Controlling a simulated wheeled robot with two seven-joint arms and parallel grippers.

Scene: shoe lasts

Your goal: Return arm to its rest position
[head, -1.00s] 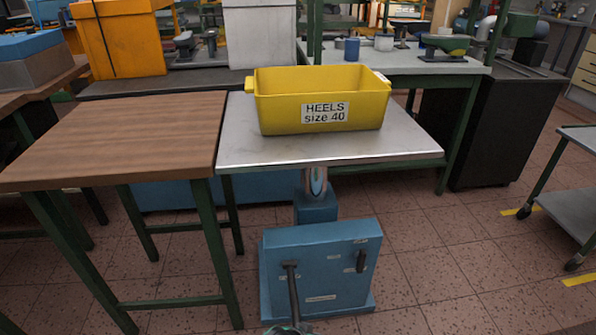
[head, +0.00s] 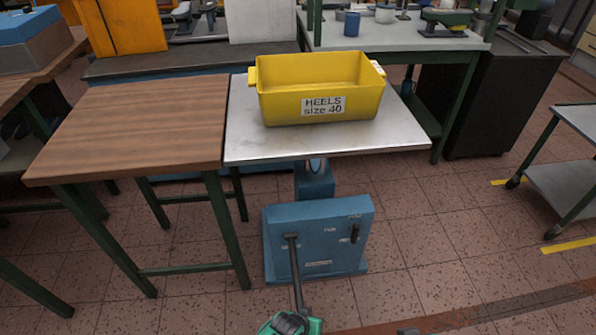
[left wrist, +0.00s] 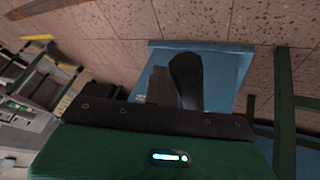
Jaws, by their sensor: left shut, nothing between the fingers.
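My left gripper (left wrist: 174,82) is at the middle of the left wrist view, its dark fingers together in front of the green wrist body, with nothing visible held. Behind it is the blue base of the lift table. In the head view, a green and dark part of my left arm (head: 290,324) shows at the bottom edge, close to the lower end of the black lever (head: 295,270). The lever slopes out from the blue lift base (head: 325,240). Whether arm and lever touch I cannot tell.
A yellow bin (head: 283,107) labelled "HEELS size 40" stands on the metal lift top (head: 250,140). A wooden table (head: 140,120) adjoins it at left. A grey cart (head: 570,185) stands at right. Tiled floor (head: 430,220) is clear between lift and cart.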

